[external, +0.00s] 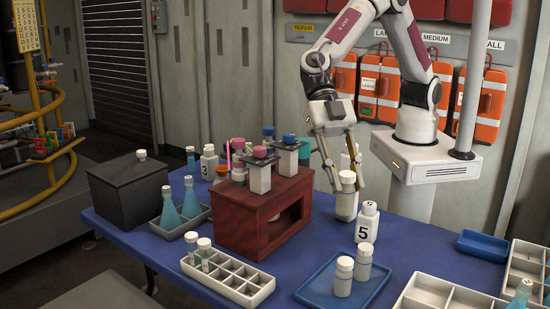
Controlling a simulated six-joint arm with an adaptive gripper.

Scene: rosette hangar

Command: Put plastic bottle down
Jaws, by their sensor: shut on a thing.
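My gripper (347,188) points down at the right of the dark red wooden box. Its two brass-coloured fingers are shut on a white plastic bottle (346,207) with a white cap. The bottle is upright, low over the blue table (408,232); I cannot tell whether its base touches the table. Another white bottle (350,158) shows partly behind the fingers. A white bottle marked 5 (366,222) stands just in front and to the right of the held one.
The red box (240,228) bears several capped containers. A blue tray (318,292) with two white bottles lies in front. A white divided tray (230,278) is at front left, and a black box (125,195) at far left. Table right of bottle 5 is clear up to a small blue tray (483,246).

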